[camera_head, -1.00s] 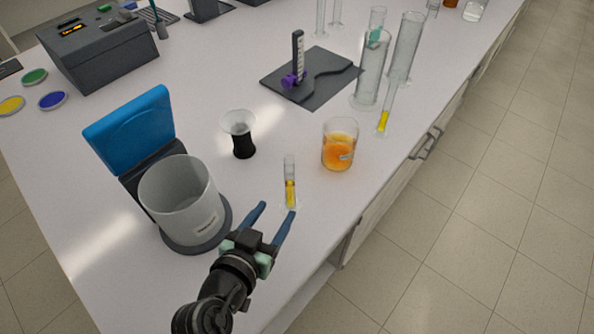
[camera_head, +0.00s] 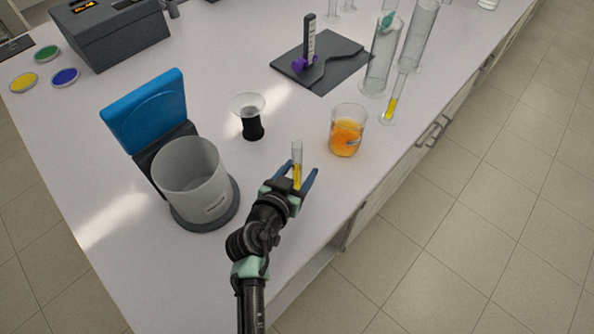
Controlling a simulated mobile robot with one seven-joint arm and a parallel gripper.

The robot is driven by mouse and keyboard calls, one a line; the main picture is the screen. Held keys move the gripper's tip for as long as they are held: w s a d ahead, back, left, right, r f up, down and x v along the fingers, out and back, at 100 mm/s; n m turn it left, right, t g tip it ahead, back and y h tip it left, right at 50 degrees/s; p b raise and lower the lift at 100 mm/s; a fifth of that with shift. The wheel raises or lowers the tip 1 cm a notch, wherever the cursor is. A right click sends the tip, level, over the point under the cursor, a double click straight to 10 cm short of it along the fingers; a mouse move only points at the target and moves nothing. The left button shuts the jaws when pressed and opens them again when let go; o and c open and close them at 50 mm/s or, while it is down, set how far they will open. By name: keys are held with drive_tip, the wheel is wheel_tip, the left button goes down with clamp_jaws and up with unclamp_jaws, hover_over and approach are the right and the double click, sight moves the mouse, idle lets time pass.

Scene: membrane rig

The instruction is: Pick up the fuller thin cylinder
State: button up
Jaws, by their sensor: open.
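A thin clear cylinder with yellow liquid (camera_head: 297,160) stands upright on the bench near its front edge. Its yellow column fills roughly half of it. My gripper (camera_head: 301,170) is open, with one blue finger on each side of this cylinder. I cannot tell whether either finger touches it. The gripper body hides the cylinder's base. A second thin cylinder (camera_head: 398,95) stands farther back at the right, near the bench edge. Its yellow liquid reaches a smaller share of its height.
A beaker of orange liquid (camera_head: 347,132) stands close to the right of my gripper. A black-waisted clear funnel-shaped vessel (camera_head: 251,117) is behind left. A large clear container (camera_head: 190,178) on a dark base with a blue panel (camera_head: 145,108) stands left. Wide cylinders (camera_head: 380,65) stand behind.

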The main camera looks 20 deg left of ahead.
drive_tip(key=shift+x, duration=0.95)
clamp_jaws()
